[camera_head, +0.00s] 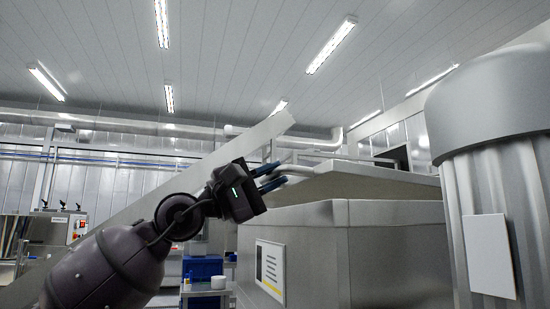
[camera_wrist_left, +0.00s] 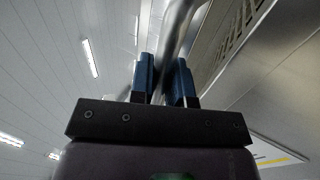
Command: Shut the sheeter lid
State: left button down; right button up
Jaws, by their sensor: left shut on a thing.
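The sheeter (camera_head: 345,245) is a large grey metal machine in the right half of the head view. Its lid (camera_head: 370,181) is a flat panel over the top, tilted a little, with its edge apart from the body on the near side. A pale bar handle (camera_head: 297,170) sticks out from the lid's left end. My left gripper (camera_head: 273,178) is shut on this handle. In the left wrist view the handle (camera_wrist_left: 172,45) runs between the two blue fingers of my left gripper (camera_wrist_left: 165,75). My right gripper is not in view.
A big ribbed metal cylinder (camera_head: 490,180) stands close on the right. A long pale slanted panel (camera_head: 120,205) rises behind my left arm. Blue crates (camera_head: 203,268) and a small bench (camera_head: 205,291) stand farther back. A label (camera_head: 270,270) is on the sheeter's side.

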pick_arm(q)
notch_tip(320, 180, down, 4)
jog(key=shift+a+r, duration=0.1)
jog(key=shift+r, duration=0.05)
jog(key=shift+w+d+f+b, duration=0.1)
jog(key=shift+d+f+b, duration=0.2)
jog(key=shift+f, duration=0.55)
jog(key=c, duration=1.1)
grip_release()
jog(key=shift+a, duration=0.15)
jog(key=shift+a+r, duration=0.1)
jog(key=shift+r, duration=0.15)
jog(key=b+v, duration=0.2)
jog(key=v, duration=0.9)
jog(key=shift+b, duration=0.3)
